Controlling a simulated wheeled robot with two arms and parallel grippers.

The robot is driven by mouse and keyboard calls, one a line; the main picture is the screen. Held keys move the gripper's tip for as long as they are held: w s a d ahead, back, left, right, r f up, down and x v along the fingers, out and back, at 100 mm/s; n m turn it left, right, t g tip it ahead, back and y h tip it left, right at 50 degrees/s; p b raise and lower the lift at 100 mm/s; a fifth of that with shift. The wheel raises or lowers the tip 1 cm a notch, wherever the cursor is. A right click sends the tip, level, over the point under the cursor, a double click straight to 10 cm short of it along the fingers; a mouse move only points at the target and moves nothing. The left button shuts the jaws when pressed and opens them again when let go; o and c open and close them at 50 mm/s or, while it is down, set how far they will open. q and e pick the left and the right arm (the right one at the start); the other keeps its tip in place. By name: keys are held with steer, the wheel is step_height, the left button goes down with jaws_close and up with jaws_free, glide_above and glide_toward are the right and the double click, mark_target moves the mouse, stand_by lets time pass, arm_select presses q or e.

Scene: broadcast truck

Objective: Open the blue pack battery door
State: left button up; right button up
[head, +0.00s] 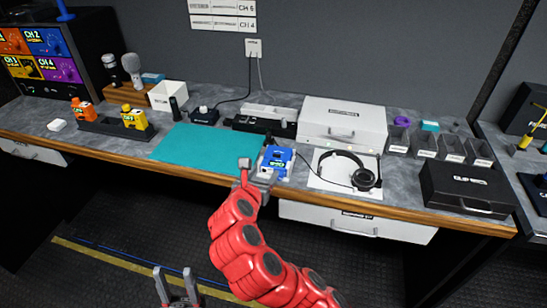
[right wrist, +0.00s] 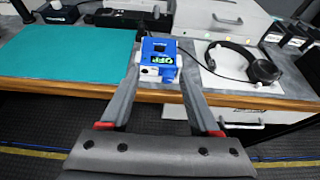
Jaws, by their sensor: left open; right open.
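The blue pack (head: 277,160) stands near the front edge of the counter, just right of the teal mat. In the right wrist view the blue pack (right wrist: 158,50) shows a green OFF label on its near side and a white part below. I cannot make out its battery door clearly. My right gripper (head: 259,172) is open at the pack's near side. In the right wrist view its two fingers (right wrist: 159,68) reach up on either side of the pack; contact is unclear. My left gripper (head: 176,272) is open and empty, low in front of the counter.
The teal mat (head: 195,146) is bare. Headphones (head: 348,171) lie on a white sheet right of the pack. A white case (head: 342,122) stands behind. Orange (head: 83,110) and yellow (head: 134,117) packs sit in a dark holder at left. A black case (head: 466,187) is at right.

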mark_target(276, 155)
steer(key=p+x, duration=0.1)
steer(key=x, duration=1.3)
steer(key=shift+w, duration=0.1)
steer(key=shift+p, duration=0.3)
jaws_close()
